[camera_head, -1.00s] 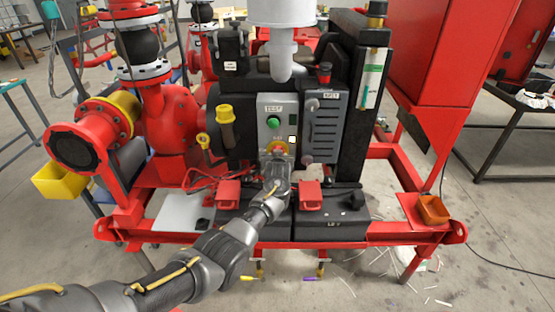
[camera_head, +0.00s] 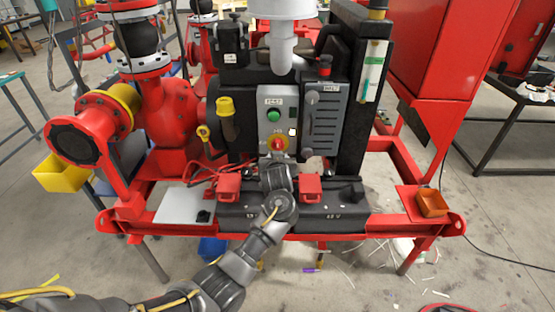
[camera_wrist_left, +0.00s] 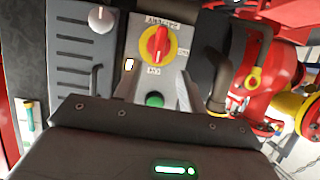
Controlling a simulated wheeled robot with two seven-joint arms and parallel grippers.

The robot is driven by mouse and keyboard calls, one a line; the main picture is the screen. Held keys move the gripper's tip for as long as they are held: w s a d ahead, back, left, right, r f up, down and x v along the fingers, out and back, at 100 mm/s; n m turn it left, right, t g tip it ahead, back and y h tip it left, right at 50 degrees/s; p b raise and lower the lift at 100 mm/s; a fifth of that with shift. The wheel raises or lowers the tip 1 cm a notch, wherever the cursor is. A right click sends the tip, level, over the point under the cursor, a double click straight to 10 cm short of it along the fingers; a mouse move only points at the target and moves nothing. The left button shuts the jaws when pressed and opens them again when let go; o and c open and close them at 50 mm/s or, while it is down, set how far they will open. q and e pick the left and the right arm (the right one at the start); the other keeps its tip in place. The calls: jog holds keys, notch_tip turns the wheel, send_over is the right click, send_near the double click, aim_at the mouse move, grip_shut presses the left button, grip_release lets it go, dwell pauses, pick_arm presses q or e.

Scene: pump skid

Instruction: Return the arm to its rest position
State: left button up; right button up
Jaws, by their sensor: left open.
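My left arm comes in from the lower left in the head view, and its gripper (camera_head: 277,163) is just below the grey control panel (camera_head: 264,101). The panel has a green button (camera_head: 274,115) and a red rotary switch on a yellow disc (camera_head: 277,144). In the left wrist view my left gripper (camera_wrist_left: 158,78) is open, with its two fingers apart and nothing between them. The red switch (camera_wrist_left: 158,43) shows beyond the fingertips, and the green button (camera_wrist_left: 155,99) shows between the fingers. My right gripper is not in view.
Two black battery boxes (camera_head: 330,218) lie beneath my forearm on the red skid frame (camera_head: 385,229). A red pump (camera_head: 172,120) with yellow-handled valves stands left. A grey vented box (camera_head: 325,118) adjoins the panel. An orange bin (camera_head: 432,203) sits at right.

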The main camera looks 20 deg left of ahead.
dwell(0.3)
pick_arm(q)
jog(key=s+a+f+m+g+h, duration=0.1)
jog(key=s+f+g+h, duration=0.1)
jog(key=s+f, duration=0.65)
jog(key=s+a+f+m+g+h, duration=0.15)
jog(key=s+f, duration=0.45)
jog(key=s, duration=0.6)
jog(key=s+a+m+g, duration=0.1)
jog(key=s+a+g, duration=0.15)
jog(key=s, duration=1.15)
jog(key=s+a+m+g, duration=0.1)
jog(key=s+g, duration=0.2)
jog(key=s, duration=1.1)
notch_tip(320, 180, down, 25)
jog(key=g, duration=0.2)
jog(key=s+a+f+g, duration=0.1)
jog(key=s+a+f, duration=0.2)
jog(key=s+f, duration=1.4)
jog(key=shift+s+m, duration=0.25)
jog(key=shift+m, duration=0.1)
